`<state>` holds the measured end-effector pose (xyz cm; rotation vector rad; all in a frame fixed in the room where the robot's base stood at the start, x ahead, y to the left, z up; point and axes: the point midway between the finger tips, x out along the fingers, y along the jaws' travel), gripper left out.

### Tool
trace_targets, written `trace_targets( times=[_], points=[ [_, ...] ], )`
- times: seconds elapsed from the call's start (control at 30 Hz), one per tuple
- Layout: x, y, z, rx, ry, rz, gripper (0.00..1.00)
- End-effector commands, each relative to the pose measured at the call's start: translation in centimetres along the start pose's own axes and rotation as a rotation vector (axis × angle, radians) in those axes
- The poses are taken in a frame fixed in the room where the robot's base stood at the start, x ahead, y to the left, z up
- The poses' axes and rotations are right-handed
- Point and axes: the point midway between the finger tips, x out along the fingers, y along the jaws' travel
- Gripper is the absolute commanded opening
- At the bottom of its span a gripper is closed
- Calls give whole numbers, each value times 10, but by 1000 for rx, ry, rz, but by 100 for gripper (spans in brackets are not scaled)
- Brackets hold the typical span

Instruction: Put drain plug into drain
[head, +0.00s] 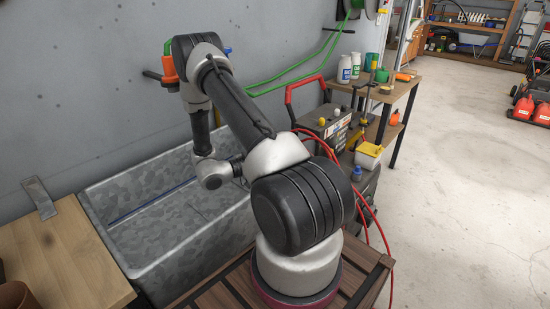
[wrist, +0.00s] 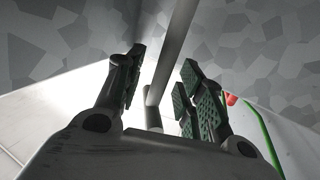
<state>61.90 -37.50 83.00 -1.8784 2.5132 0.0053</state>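The galvanised sink basin (head: 180,232) lies below my arm in the head view, its patchy grey floor partly visible. Patchy metal (wrist: 70,30) fills the upper background. I cannot make out the drain plug or the drain in either view.
A wooden counter (head: 65,250) with a metal strip (head: 39,197) adjoins the sink at left. An orange fitting (head: 169,68) is on the wall behind my arm. A battery unit (head: 328,122) with red cables and a shelf of bottles (head: 345,69) stand right.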

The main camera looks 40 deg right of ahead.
Motion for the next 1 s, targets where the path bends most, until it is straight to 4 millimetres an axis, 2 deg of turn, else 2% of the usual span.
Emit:
trace_targets(
  times=[0.17,0.4,0.6,0.73,1.0],
  points=[
    [0,-1,-13,4,0,0,38],
    [0,0,-62,5,0,0,38],
    [0,0,-92,2,0,0,38],
    [0,0,-99,1,1,0,38],
    [0,0,-100,0,1,0,38]
  ],
)
